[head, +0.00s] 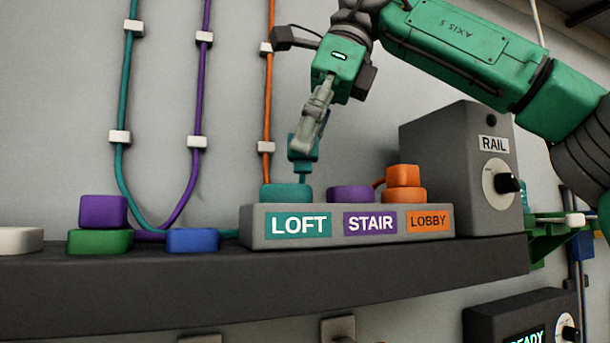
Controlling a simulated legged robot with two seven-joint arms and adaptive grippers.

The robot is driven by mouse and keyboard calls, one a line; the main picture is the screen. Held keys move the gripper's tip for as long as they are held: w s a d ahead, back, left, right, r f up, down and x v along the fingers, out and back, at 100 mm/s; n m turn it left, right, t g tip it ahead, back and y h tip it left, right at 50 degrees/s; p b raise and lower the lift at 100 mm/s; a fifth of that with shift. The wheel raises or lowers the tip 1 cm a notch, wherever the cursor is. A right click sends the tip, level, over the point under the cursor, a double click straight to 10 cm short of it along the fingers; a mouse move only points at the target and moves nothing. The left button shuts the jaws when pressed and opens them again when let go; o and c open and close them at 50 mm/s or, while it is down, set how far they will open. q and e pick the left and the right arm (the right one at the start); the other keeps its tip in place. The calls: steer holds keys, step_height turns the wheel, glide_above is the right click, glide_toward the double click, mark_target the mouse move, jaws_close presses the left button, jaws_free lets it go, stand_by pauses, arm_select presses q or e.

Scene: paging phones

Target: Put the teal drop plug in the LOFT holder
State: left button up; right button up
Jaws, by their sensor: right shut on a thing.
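My right gripper (312,128), coming in from the upper right, is shut on the teal drop plug (302,156). The plug is upright, and a thin teal stem or cord runs below it to the teal LOFT holder (286,194). The plug's body is apart from the holder, a little above its right side. Whether the stem's lower end enters the holder or passes behind it I cannot tell. The holder sits on a grey block above the teal LOFT label (298,225). My left gripper is not in view.
The purple STAIR holder (350,194) is empty; an orange plug (403,175) sits on the LOBBY holder (404,195). A purple plug (103,211) rests on a green block (100,241), beside a blue block (193,240). A grey RAIL box (445,150) stands right. Cords hang on the wall.

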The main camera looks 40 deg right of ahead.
mark_target(294, 158)
steer(key=shift+a+f, duration=0.4)
steer(key=shift+f, duration=0.25)
steer(key=shift+a+f, duration=0.4)
steer(key=shift+f, duration=0.2)
jaws_close()
steer(key=shift+s+a, duration=0.25)
steer(key=shift+a, duration=0.7)
steer(key=o, duration=1.2)
jaws_free()
steer(key=shift+w+d, duration=0.1)
steer(key=shift+d, duration=0.15)
steer(key=shift+c, duration=0.2)
steer(key=shift+w+d, duration=0.1)
steer(key=shift+d, duration=0.45)
arm_select(q)
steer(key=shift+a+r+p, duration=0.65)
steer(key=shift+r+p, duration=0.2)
steer(key=shift+p, duration=0.3)
arm_select(e)
steer(key=v, duration=1.2)
steer(key=shift+a, duration=0.3)
